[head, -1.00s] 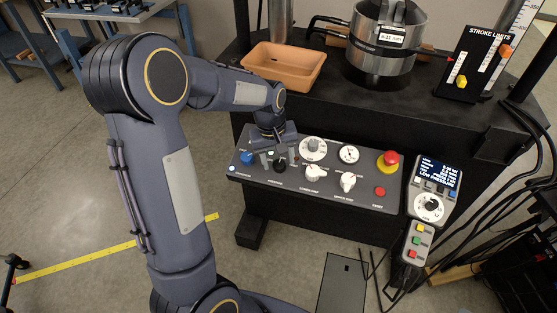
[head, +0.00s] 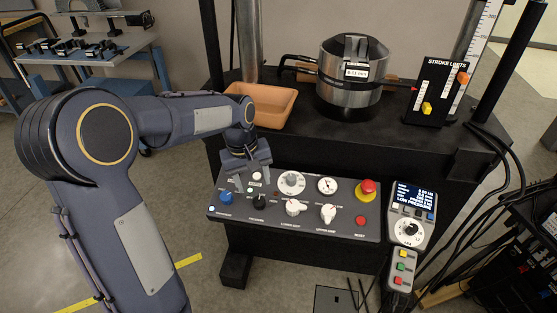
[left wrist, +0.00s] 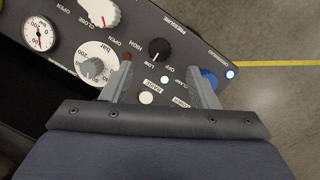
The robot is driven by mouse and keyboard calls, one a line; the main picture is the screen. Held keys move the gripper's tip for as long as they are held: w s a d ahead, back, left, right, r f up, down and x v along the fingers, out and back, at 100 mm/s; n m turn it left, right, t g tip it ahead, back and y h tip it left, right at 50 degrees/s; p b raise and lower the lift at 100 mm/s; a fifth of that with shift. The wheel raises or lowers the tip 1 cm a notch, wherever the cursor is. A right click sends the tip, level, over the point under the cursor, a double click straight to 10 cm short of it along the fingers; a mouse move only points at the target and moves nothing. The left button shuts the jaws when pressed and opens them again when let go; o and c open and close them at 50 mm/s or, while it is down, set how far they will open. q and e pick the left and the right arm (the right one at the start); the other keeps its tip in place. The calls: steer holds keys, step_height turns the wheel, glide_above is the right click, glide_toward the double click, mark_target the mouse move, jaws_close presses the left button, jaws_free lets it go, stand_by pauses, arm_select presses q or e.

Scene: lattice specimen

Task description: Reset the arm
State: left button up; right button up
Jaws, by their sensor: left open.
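My left gripper (head: 252,184) is open and empty above the left part of the control panel (head: 345,224). I see no contact between the fingers and the panel. In the head view the black knob (head: 260,202) shows just below the fingers. The blue knob (head: 225,198) is left of it. My right gripper is not in view.
The panel also holds white knobs (head: 295,207), a red emergency button (head: 367,188) and a red reset button (head: 361,220). Behind it are an orange tray (head: 285,102), a metal cylinder (head: 350,90) and the stroke limits board (head: 436,95). A hand pendant (head: 409,229) hangs at right, near cables.

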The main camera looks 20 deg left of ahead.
arm_select(q)
steer(key=s+d+r+m+t+h+p, duration=0.1)
steer(key=s+d+r+m+t+p, duration=0.1)
steer(key=s, duration=0.8)
steer(key=s+d+r+m+t+h+p, duration=0.1)
steer(key=s+d+r+m, duration=0.3)
steer(key=s, duration=0.7)
step_height(320, 180, up, 3)
steer(key=shift+s+d+f+m+t+h+p, duration=0.2)
steer(key=shift+s+d+m+t+h+p, duration=0.1)
steer(key=shift+d+t+p, duration=0.7)
